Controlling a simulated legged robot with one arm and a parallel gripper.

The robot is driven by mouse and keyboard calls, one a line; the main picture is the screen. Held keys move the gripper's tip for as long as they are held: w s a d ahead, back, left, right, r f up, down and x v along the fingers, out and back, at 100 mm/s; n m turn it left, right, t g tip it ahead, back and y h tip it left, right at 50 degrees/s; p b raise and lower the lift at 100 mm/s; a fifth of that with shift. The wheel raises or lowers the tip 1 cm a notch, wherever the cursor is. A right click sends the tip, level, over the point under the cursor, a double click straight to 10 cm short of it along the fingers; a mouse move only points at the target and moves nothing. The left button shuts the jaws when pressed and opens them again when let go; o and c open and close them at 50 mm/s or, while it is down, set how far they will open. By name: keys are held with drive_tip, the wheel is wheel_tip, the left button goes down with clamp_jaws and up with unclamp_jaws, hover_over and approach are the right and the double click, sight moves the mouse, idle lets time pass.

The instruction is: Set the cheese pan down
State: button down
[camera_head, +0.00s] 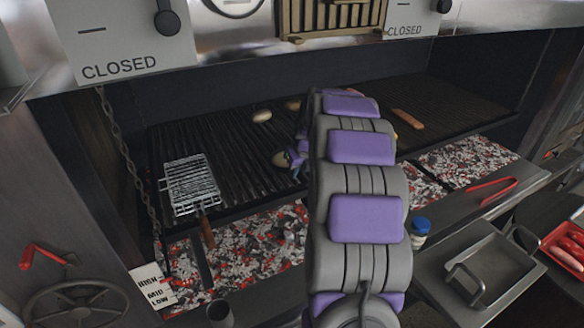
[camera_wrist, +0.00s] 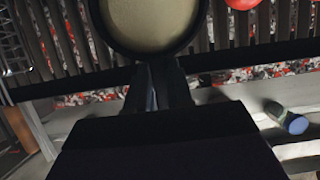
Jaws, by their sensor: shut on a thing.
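The cheese pan (camera_wrist: 150,25) shows at the top of the wrist view as a round dark pan with a smooth pale-yellow filling. It looks level and lies over the dark grill bars; I cannot tell whether it touches them. My gripper (camera_wrist: 158,88) is shut on the pan's handle, at the near side of the pan.
The grill grate (camera_head: 235,135) has a wire basket (camera_head: 190,184) at left, pale round food (camera_head: 262,115) and a sausage (camera_head: 407,118). Red-hot coals (camera_head: 250,245) glow below. A blue-capped shaker (camera_head: 421,227), metal tray (camera_head: 490,262) and red tongs (camera_head: 487,190) are at right.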

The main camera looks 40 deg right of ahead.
drive_tip(key=w+d, duration=0.1)
drive_tip(key=w, duration=0.1)
drive_tip(key=w+d, duration=0.2)
drive_tip(key=w+d+b, duration=0.1)
drive_tip(key=w, duration=0.1)
drive_tip(key=shift+w+d+f, duration=0.2)
drive_tip(key=shift+w+f, duration=0.1)
drive_tip(key=shift+f, duration=0.05)
drive_tip(key=shift+a+f+b, duration=0.15)
drive_tip(key=shift+f+b, duration=0.2)
drive_tip(key=shift+f, duration=0.55)
drive_tip(key=shift+a+f+b, duration=0.15)
drive_tip(key=shift+f+b, duration=0.2)
drive_tip(key=shift+f, duration=0.55)
drive_tip(key=shift+r, duration=0.1)
drive_tip(key=c, duration=1)
unclamp_jaws()
drive_tip(key=shift+d, duration=0.15)
drive_tip(key=p+v, duration=0.3)
drive_tip(key=v, duration=0.9)
drive_tip(key=shift+s, duration=0.1)
